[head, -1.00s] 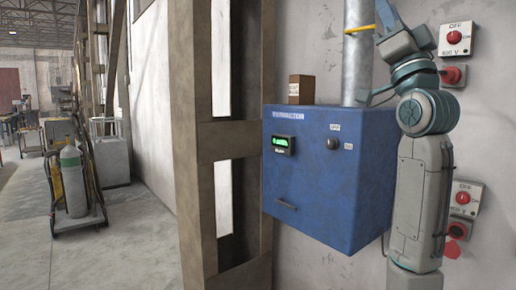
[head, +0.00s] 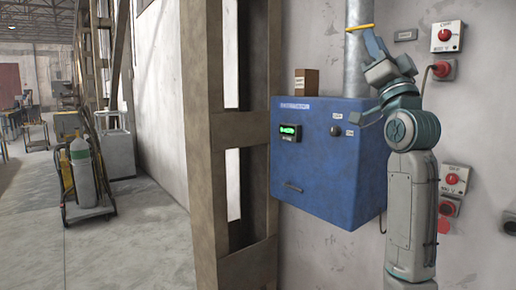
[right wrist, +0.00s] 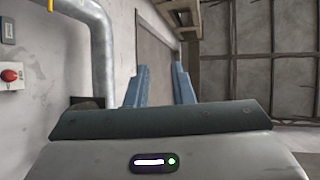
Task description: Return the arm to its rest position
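My right arm (head: 410,190) rises at the right of the head view, in front of the right edge of the blue extractor box (head: 325,165). My right gripper (head: 373,46) is at its top, in front of the metal duct, pointing up. In the right wrist view its two blue-grey fingers (right wrist: 159,82) stand apart with nothing between them, so it is open and empty. Whether any part touches the box or duct I cannot tell. My left gripper is not in view.
The metal duct (head: 359,75) with a yellow ring rises from the box. A small brown block (head: 306,82) stands on the box. Red switches (head: 446,36) are on the wall at right. A post (head: 236,150) stands left of the box. A gas cylinder cart (head: 84,178) is further left, with clear floor beside it.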

